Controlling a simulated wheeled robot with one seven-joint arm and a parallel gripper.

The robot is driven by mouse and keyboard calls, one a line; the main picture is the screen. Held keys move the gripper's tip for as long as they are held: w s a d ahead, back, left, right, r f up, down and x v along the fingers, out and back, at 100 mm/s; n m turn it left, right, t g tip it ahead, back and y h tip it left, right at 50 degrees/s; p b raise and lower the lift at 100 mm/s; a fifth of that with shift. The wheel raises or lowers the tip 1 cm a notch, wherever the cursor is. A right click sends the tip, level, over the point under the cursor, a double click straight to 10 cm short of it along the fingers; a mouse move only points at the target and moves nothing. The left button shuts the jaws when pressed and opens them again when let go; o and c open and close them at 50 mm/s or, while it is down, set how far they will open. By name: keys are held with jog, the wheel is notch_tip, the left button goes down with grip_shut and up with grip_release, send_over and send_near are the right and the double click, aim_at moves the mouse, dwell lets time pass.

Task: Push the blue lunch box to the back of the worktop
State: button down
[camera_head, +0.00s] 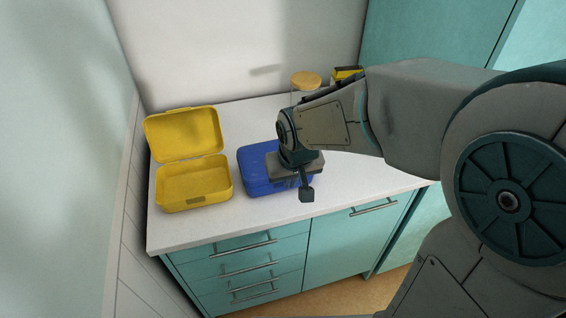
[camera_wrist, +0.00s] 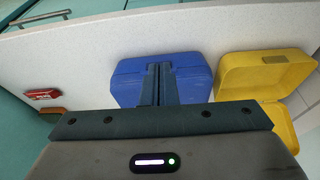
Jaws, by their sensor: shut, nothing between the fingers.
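The blue lunch box (camera_head: 256,168) lies closed on the white worktop (camera_head: 210,222), in the middle. My arm and gripper hide its right part in the head view. In the wrist view the blue lunch box (camera_wrist: 190,75) shows beyond my fingers. My gripper (camera_head: 307,194) is shut and empty, pointing down, with its tips at the front side of the box. In the wrist view the two fingers (camera_wrist: 158,68) are together and overlap the box. I cannot tell whether they touch it.
An open yellow lunch box (camera_head: 193,181) stands left of the blue one. A jar with a wooden lid (camera_head: 306,79) and a yellow-and-black item (camera_head: 346,73) are at the back right. A red item (camera_wrist: 43,94) shows in the wrist view. Bare worktop lies behind the blue box.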

aim_at(262, 190)
jog(key=x, duration=0.9)
jog(key=shift+f, duration=0.3)
jog(key=shift+w+a+r+p, duration=0.1)
jog(key=shift+w+a+p, duration=0.1)
jog(key=shift+w, duration=0.35)
jog(key=shift+w+a+p, duration=0.1)
jog(key=shift+w+p, duration=0.1)
jog(key=shift+w, duration=0.3)
jog(key=shift+w+a, duration=0.2)
jog(key=shift+w, duration=0.7)
